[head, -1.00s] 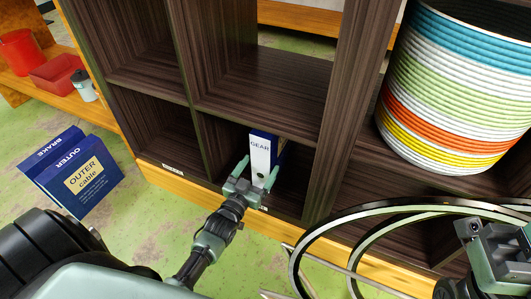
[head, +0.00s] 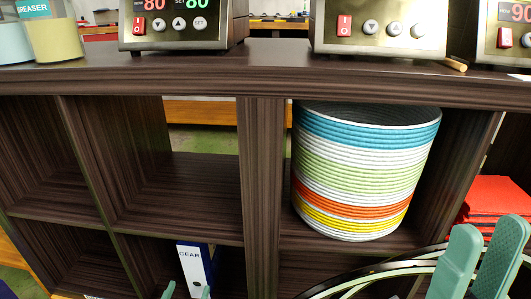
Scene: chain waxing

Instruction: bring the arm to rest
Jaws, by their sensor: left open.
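My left gripper (head: 187,291) shows only its two green fingertips at the bottom edge of the head view. They stand apart, open, in front of and below a white and blue box marked GEAR (head: 197,265). The box stands upright in a lower compartment of the dark wooden shelf (head: 140,228). The rest of my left arm is out of view. My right gripper (head: 482,258) is at the lower right, with two green fingers pointing up in front of the wheel rims. A narrow gap shows between them, but their true opening is unclear.
A striped basket (head: 365,170) fills the right upper compartment. Curved wheel rims (head: 345,283) lie at the bottom right. Red folded items (head: 495,203) are at the far right. Metal heaters with displays (head: 180,28) and jars (head: 52,35) stand on the shelf top. The middle-left compartment is empty.

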